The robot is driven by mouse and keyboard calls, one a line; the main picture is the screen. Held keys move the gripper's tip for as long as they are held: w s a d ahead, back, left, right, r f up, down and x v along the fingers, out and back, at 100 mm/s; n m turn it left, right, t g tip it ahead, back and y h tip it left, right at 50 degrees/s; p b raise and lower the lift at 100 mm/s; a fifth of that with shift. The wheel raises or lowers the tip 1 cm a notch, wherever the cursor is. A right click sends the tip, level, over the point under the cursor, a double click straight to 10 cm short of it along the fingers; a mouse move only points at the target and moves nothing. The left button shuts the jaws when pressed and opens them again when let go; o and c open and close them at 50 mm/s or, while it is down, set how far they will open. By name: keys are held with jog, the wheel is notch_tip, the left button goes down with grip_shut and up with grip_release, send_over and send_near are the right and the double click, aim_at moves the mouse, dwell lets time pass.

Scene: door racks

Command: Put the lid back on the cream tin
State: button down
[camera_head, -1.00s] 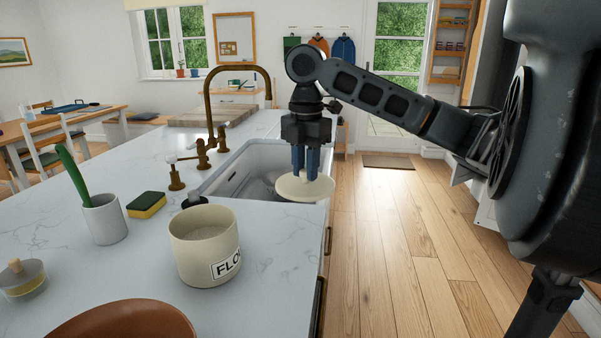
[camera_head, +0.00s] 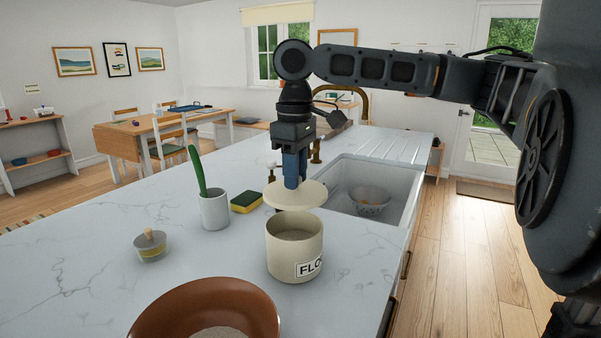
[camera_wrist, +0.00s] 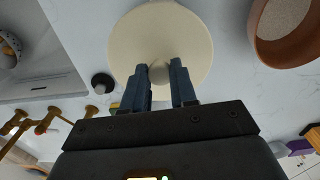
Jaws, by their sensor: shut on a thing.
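The cream tin (camera_head: 294,258), marked with letters starting "FLO", stands open on the counter with pale contents inside. My gripper (camera_head: 295,186) is shut on the knob of the round cream lid (camera_head: 310,197). It holds the lid about level, behind and above the tin in the head view. In the wrist view the lid (camera_wrist: 190,30) fills the top middle, with its knob between my fingers (camera_wrist: 160,80). The lid is apart from the tin's rim.
A brown bowl (camera_head: 170,315) is at the front. The sink (camera_head: 400,205) holding a colander (camera_head: 370,203) and a brass tap (camera_head: 355,95) are behind right.

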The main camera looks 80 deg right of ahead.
aim_at(294, 193)
jog(key=shift+w+a+f, duration=0.1)
jog(key=shift+w+a, duration=0.05)
notch_tip(294, 193, down, 4)
jog(key=b, duration=0.5)
jog(key=shift+f, duration=1.05)
jog(key=shift+p, duration=0.65)
dwell(0.5)
jog(key=shift+f+p, duration=0.15)
jog(key=shift+p, duration=0.35)
dwell(1.6)
jog(key=c, duration=0.8)
grip_release()
jog(key=o, duration=0.5)
jog(key=shift+c, duration=0.2)
